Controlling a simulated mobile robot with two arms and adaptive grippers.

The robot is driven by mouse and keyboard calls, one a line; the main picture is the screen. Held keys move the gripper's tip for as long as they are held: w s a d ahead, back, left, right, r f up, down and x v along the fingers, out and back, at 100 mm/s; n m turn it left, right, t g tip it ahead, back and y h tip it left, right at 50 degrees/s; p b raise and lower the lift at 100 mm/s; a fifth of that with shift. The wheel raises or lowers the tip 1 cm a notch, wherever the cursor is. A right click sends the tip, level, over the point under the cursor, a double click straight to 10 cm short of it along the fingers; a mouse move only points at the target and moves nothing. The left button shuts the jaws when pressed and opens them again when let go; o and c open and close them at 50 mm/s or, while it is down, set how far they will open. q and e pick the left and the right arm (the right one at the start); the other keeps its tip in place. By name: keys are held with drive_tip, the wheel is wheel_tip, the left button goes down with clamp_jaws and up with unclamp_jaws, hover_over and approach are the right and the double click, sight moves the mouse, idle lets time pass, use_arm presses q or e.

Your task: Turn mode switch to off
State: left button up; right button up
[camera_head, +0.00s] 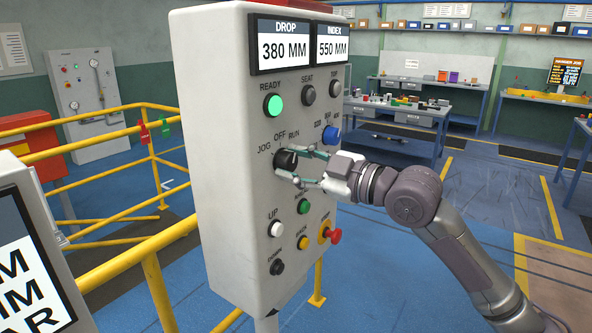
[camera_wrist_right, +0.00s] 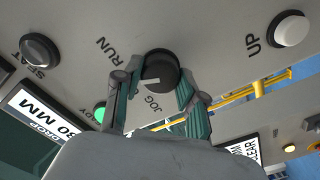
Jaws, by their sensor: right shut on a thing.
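The mode switch (camera_head: 285,160) is a round black knob on the grey control box, with JOG, OFF and RUN printed around its upper side. My right gripper (camera_head: 299,166) comes from the right and is shut on the knob, one finger on each side. The knob (camera_wrist_right: 160,66) also shows between the fingers in the right wrist view. Its white mark points left there, toward the side between JOG and RUN. The OFF label is hidden in that view, so I cannot tell its exact setting. My left gripper is not in view.
The control box (camera_head: 212,160) also carries a lit green READY lamp (camera_head: 273,105), a blue knob (camera_head: 331,135), several push buttons and a red stop button (camera_head: 334,236). A yellow railing (camera_head: 118,262) stands at left. Open blue floor and workbenches lie behind at right.

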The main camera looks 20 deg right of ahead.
drive_tip(key=shift+n, duration=2)
drive_tip(key=o, duration=1.1)
drive_tip(key=shift+o, duration=0.2)
